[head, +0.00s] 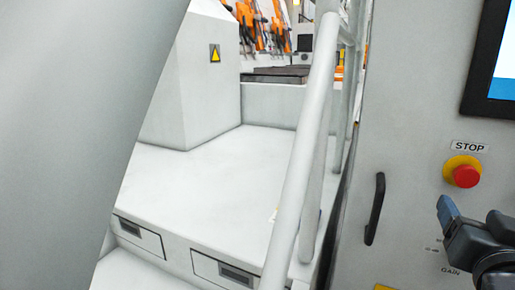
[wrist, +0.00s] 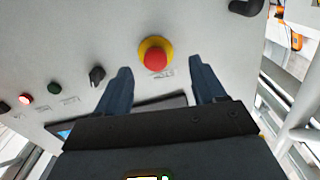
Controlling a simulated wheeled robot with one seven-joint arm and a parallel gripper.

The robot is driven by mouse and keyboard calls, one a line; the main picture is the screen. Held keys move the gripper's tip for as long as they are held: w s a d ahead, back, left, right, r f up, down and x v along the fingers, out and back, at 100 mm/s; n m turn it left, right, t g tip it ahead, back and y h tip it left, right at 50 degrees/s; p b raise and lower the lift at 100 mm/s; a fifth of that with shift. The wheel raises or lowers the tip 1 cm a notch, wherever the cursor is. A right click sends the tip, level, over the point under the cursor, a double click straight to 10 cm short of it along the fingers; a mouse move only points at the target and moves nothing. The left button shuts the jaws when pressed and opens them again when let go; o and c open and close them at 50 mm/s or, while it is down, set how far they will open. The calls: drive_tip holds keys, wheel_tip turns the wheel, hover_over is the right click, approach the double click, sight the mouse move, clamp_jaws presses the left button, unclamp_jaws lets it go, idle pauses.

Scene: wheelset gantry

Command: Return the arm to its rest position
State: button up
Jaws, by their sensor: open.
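My gripper (head: 447,222) is at the lower right of the head view, in front of a grey control cabinet (head: 405,120). In the wrist view my gripper (wrist: 160,82) shows two dark blue fingers spread apart with nothing between them. A red stop button on a yellow base (head: 464,172) is on the cabinet, just above the fingertips in the head view. The stop button also shows in the wrist view (wrist: 155,57), beyond and between the fingertips. Whether a finger touches the panel cannot be told.
A black handle (head: 375,209) stands out from the cabinet, left of my gripper. A screen (head: 495,65) is above the button. The wrist view shows a black knob (wrist: 97,75) and a green button (wrist: 54,88). A grey railing (head: 305,150) runs beside the cabinet.

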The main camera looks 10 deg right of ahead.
drive_tip(key=s+a+f+n+y, duration=0.6)
drive_tip(key=s+a+f+y, duration=0.1)
drive_tip(key=s+a+f, duration=0.7)
drive_tip(key=s+a+f+n+y, duration=0.1)
drive_tip(key=s, duration=0.7)
drive_tip(key=s+a+f+n+y, duration=0.1)
drive_tip(key=s+y, duration=0.1)
drive_tip(key=s, duration=0.6)
drive_tip(key=shift+s+a+f, duration=0.25)
drive_tip(key=shift+s+f, duration=0.05)
drive_tip(key=shift+f, duration=0.1)
